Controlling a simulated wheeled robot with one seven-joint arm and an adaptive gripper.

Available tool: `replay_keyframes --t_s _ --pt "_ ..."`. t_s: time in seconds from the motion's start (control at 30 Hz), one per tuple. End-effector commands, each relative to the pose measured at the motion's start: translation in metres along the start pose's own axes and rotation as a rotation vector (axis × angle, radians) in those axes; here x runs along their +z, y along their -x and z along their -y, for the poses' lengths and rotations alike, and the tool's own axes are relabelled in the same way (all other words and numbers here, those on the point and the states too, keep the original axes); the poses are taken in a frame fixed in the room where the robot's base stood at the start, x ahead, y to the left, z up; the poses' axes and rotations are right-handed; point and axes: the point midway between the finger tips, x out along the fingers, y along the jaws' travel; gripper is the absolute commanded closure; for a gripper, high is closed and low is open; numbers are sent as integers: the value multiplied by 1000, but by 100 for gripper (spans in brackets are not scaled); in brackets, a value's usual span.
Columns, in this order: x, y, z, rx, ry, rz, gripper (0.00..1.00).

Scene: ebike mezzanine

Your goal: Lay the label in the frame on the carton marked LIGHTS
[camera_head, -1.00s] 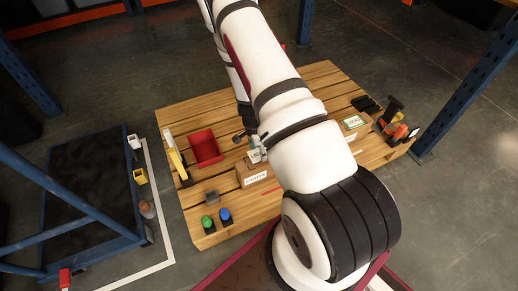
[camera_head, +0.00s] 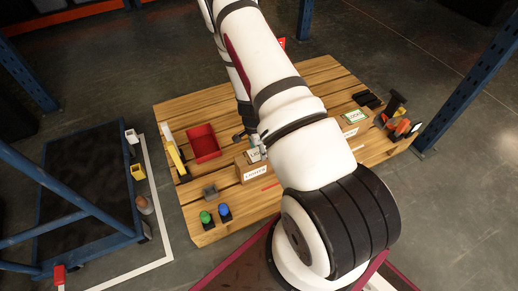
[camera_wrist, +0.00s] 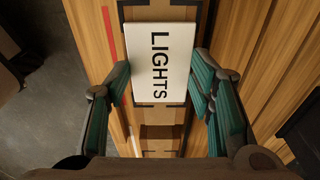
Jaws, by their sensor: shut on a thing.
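The label, a white card reading LIGHTS (camera_wrist: 160,62), is held between the two fingers of my gripper (camera_wrist: 162,80) in the wrist view. The brown carton (camera_head: 255,175) marked LIGHTS on its front stands on the wooden pallet. My gripper is at the carton's top, with the label small and partly hidden there in the head view. Dark frame lines (camera_wrist: 158,154) on the brown surface show beyond the label's edges. The label covers much of the frame. I cannot tell whether the label touches the carton.
A red bin (camera_head: 203,141) and a yellow-and-white item (camera_head: 174,152) are left of the carton. Green (camera_head: 205,217) and blue (camera_head: 224,211) items stand at the front. Another carton with a green-edged card (camera_head: 354,117) and dark tools (camera_head: 397,108) are at the right.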

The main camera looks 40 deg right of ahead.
Motion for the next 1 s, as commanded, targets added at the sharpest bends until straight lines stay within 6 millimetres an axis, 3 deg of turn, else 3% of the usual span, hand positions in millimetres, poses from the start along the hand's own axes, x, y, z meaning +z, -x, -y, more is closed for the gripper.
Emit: replay_keyframes --t_s 0.23,0.3,0.37,1.0 --pt "0 0 0 0 0 0 62" --pt "0 0 0 0 0 0 40" --pt "0 0 0 0 0 0 28" --pt "0 4 0 0 0 0 28"
